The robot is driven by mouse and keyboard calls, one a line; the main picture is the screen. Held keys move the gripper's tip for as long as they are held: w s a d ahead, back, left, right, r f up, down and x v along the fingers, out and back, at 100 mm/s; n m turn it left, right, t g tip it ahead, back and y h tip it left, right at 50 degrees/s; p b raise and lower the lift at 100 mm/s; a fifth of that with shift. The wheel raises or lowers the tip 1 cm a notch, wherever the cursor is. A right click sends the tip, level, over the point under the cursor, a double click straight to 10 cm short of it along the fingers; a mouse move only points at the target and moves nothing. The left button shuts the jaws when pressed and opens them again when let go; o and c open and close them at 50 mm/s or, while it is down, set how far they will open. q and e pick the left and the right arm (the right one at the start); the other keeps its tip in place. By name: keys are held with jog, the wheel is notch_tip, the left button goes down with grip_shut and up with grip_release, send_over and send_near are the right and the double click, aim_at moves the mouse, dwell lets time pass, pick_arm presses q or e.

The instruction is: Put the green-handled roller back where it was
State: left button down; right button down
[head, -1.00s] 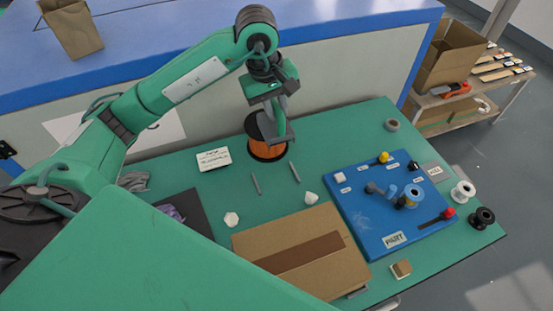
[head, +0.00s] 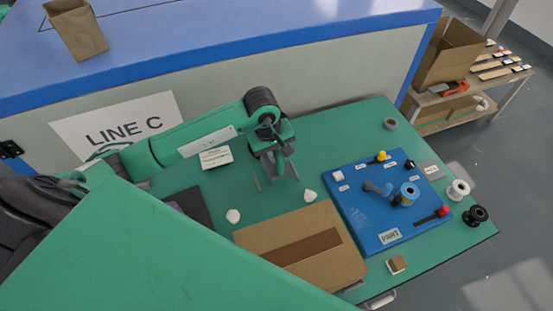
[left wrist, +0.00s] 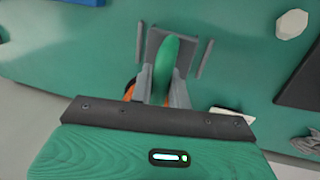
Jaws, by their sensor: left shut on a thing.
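My left gripper (head: 274,172) is over the green table between two thin grey bars. In the left wrist view the gripper (left wrist: 165,88) is shut on the green handle (left wrist: 166,62) of the roller. A dark grey flat part, which looks like the roller's head, shows beyond the handle in the left wrist view. It sits between the left bar (left wrist: 139,40) and the right bar (left wrist: 204,59). I cannot tell whether the roller touches the table. My right gripper is out of view.
A cardboard box (head: 262,238) and white knobs (head: 233,216) lie nearby. A blue board (head: 372,228) with fittings stands to the right. A white card (head: 216,157) lies left of the gripper. An orange round thing (left wrist: 129,91) shows partly behind the fingers.

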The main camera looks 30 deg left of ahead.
pick_arm(q)
notch_tip(320, 180, down, 3)
jog(key=shift+f, duration=0.15)
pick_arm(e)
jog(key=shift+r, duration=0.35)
